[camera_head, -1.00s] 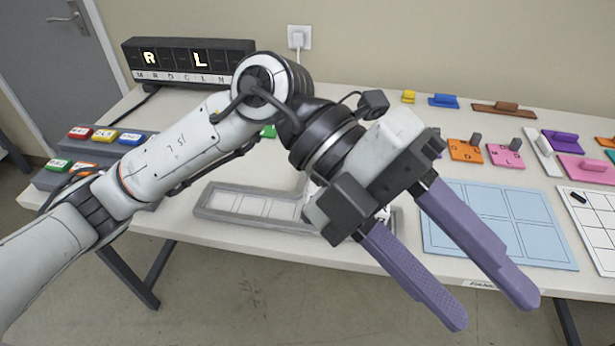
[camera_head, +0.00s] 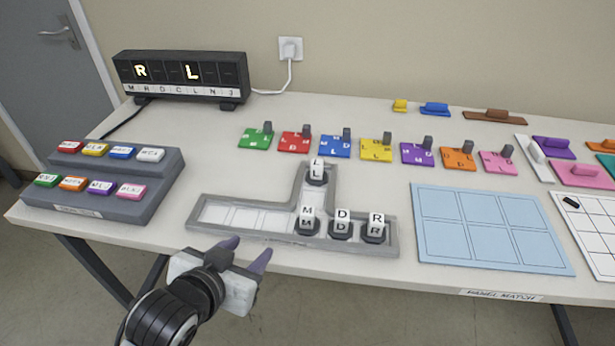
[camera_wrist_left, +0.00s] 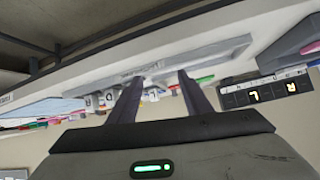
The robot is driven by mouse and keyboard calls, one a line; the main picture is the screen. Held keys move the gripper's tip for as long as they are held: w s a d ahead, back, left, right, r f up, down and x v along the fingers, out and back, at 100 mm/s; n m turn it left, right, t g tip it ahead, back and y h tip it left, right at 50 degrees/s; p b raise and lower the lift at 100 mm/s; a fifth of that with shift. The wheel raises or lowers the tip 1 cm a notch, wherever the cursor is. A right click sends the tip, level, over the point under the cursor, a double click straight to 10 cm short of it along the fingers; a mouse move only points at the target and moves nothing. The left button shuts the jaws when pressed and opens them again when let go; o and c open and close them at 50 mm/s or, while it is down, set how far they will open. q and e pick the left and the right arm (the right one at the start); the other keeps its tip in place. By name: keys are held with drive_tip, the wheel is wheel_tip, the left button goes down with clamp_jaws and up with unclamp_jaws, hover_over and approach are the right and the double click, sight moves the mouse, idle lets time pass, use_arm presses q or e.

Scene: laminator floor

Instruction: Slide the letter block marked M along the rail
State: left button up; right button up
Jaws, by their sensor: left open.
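The letter block marked M (camera_head: 307,220) stands in the lower channel of the grey rail tray (camera_head: 196,214), just below the branch that runs up. Blocks D (camera_head: 341,223) and R (camera_head: 374,228) stand to its right in the same channel. Block L (camera_head: 317,172) stands at the top of the upward branch. The channel left of M shows empty pale cells. My left gripper (camera_head: 243,252) is open and empty at the table's front edge, in front of the rail's left part and apart from the blocks. In the left wrist view its two fingers (camera_wrist_left: 157,95) are spread. My right gripper is not seen.
A display (camera_head: 185,75) at the back left shows lit R and L. A stepped button box (camera_head: 120,190) stands on the left. Several coloured lettered tiles (camera_head: 376,148) line the area behind the rail. A blue gridded board (camera_head: 490,228) lies to the right.

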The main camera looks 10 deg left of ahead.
use_arm(q)
drive_tip(key=s+d+f+b, duration=0.1)
drive_tip(key=s+f+b, duration=0.2)
drive_tip(key=f, duration=0.6)
drive_tip(key=s+d+f+g+h+b, duration=0.1)
drive_tip(key=s+d+f+b, duration=0.1)
drive_tip(key=f, duration=0.7)
drive_tip(key=s+d+f+g+h+b, duration=0.1)
drive_tip(key=s+f+b, duration=0.3)
drive_tip(key=f, duration=0.6)
drive_tip(key=shift+s+d+m, duration=0.3)
drive_tip(key=shift+s, duration=0.95)
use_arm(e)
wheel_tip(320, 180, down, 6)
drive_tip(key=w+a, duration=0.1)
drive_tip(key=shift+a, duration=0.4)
